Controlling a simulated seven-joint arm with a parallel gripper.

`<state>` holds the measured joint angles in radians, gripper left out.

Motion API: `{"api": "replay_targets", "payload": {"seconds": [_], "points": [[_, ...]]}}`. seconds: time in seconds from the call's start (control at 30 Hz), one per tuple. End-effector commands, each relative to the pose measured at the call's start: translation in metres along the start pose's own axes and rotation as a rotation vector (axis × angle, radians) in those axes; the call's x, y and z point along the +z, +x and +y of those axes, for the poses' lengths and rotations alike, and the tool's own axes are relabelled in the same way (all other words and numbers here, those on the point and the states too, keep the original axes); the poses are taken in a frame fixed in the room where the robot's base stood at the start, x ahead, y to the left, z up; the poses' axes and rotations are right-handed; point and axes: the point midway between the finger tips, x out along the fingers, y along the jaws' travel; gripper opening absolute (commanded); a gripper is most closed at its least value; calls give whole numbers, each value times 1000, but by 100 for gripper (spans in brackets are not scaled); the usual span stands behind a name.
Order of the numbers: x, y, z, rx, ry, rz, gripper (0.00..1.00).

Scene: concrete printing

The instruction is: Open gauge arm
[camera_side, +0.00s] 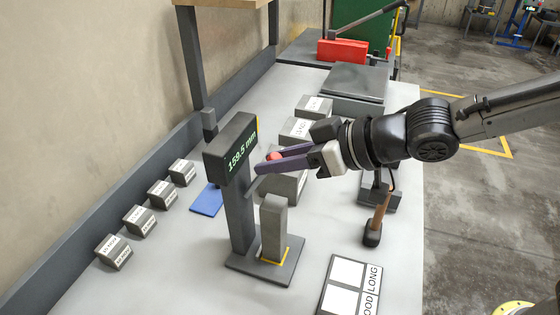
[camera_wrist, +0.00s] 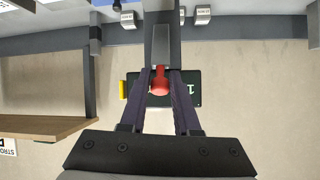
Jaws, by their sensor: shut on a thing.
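The gauge (camera_side: 238,205) is a dark post on a flat base, with a display (camera_side: 242,154) reading 159.5 mm. A tall grey block (camera_side: 273,230) stands upright on the base, on a yellow-edged spot. My gripper (camera_side: 270,164) reaches in from the right at display height, its purple fingers closed around the red knob (camera_side: 275,156) of the gauge arm. In the wrist view the red knob (camera_wrist: 159,84) sits between the two fingers, in front of a grey bar (camera_wrist: 161,45). The fingers partly hide the gauge arm in the side view.
Several labelled blocks (camera_side: 139,221) line the wall side. A blue pad (camera_side: 206,199) lies behind the gauge. A mallet (camera_side: 376,222) lies at the right, near a sorting board (camera_side: 345,280) in front. More labelled blocks (camera_side: 314,107) and a red box (camera_side: 342,50) stand at the back.

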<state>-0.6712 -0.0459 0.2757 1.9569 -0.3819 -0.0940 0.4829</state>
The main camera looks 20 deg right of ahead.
Motion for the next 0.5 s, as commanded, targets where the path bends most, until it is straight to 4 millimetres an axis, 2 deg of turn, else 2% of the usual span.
{"api": "replay_targets", "payload": {"seconds": [0.03,0.3,0.33,0.43,0.5], "points": [[-10,-2,1,0,3,22,0],[-10,-2,1,0,2,23,0],[-10,-2,1,0,2,23,35],[-8,-2,1,0,1,19,53],[-6,-1,0,0,1,15,56]]}}
